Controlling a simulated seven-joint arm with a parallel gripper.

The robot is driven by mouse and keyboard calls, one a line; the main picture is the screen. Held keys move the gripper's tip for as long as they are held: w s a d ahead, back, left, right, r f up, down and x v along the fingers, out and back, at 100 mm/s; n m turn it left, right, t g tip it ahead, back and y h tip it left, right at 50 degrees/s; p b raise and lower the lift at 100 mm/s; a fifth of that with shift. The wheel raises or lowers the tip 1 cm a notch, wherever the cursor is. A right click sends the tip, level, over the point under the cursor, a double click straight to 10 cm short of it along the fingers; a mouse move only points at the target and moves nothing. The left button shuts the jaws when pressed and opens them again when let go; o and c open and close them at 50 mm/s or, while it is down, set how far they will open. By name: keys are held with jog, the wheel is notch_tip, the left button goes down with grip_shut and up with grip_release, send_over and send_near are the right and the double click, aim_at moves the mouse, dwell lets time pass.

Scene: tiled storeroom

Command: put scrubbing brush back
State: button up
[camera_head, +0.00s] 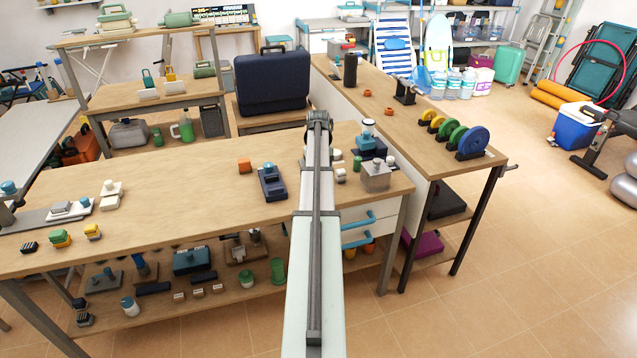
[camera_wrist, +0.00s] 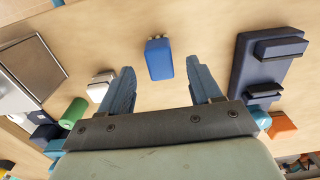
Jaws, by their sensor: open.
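The scrubbing brush looks to be the small blue block with pale bristles at one end (camera_wrist: 159,58) in the wrist view. It lies on the wooden tabletop (camera_wrist: 205,28), apart from other things. My gripper (camera_wrist: 160,65) is open, with one blue-grey finger to each side of the line to the brush. The brush is ahead of the gap, near the fingertips, and no contact shows. I cannot tell the height of the fingers above it. In the head view my arm hides both the brush and the gripper.
A navy device (camera_head: 271,182) and an orange block (camera_head: 244,166) stand left of my arm on the workbench (camera_head: 200,195). A cream block (camera_head: 341,175), a grey metal box (camera_head: 376,178) and a jar (camera_head: 367,128) stand to the right. The bench's middle left is clear.

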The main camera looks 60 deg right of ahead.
notch_tip(320, 180, up, 7)
jog(key=shift+f, duration=0.15)
dwell(0.4)
jog(key=s+a+f+n+g, duration=0.2)
jog(key=s+a+f+n, duration=0.1)
jog(key=a+f, duration=0.45)
jog(key=s+a+f+n+g, duration=0.3)
jog(key=a+f+n, duration=0.1)
jog(key=a+f, duration=0.35)
jog(key=w+a+f+n, duration=0.1)
jog(key=w+a+f, duration=0.1)
jog(key=a+f, duration=0.65)
jog(key=w+a+f, duration=0.3)
jog(key=a+f, duration=0.3)
jog(key=a, duration=0.6)
jog(key=w+a+f+n, duration=0.1)
jog(key=w+a+f, duration=0.1)
jog(key=a+f, duration=0.65)
jog(key=s+a+f, duration=0.3)
jog(key=s+a, duration=0.2)
jog(key=a, duration=0.4)
jog(key=s+a+f+g, duration=0.1)
jog(key=s+a+f, duration=0.3)
jog(key=s+a, duration=0.2)
jog(key=s+a+f, duration=0.3)
jog(key=s+a, duration=0.2)
jog(key=a, duration=0.6)
jog(key=shift+s+a+f+g, duration=0.15)
jog(key=shift+a+f+g, duration=0.05)
jog(key=shift+a+g, duration=0.2)
